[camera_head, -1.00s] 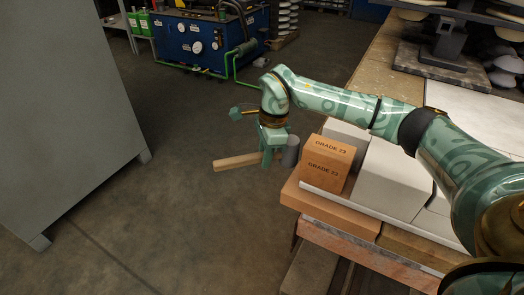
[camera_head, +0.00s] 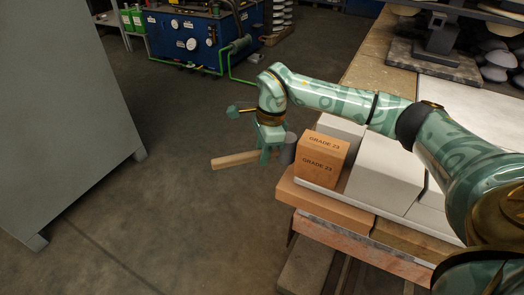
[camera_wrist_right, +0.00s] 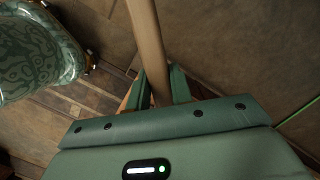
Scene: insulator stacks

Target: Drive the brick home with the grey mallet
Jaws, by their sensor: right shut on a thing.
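An orange-brown brick (camera_head: 322,160) marked GRADE 23 stands among white blocks at the left edge of the stack on the bench. My right gripper (camera_head: 267,153) is shut on the wooden handle (camera_head: 232,161) of the grey mallet. The mallet's grey cylindrical head (camera_head: 288,148) is just left of the brick's left side; I cannot tell whether they touch. In the right wrist view the handle (camera_wrist_right: 147,40) runs up from between the fingers (camera_wrist_right: 158,88); the head is hidden there. My left gripper is not in view.
White blocks (camera_head: 384,176) stand right of the brick. A flat orange slab (camera_head: 325,205) juts out at the bench's front left. A grey cabinet (camera_head: 65,110) stands at left, and a blue pump unit (camera_head: 205,38) at the back. The floor between is clear.

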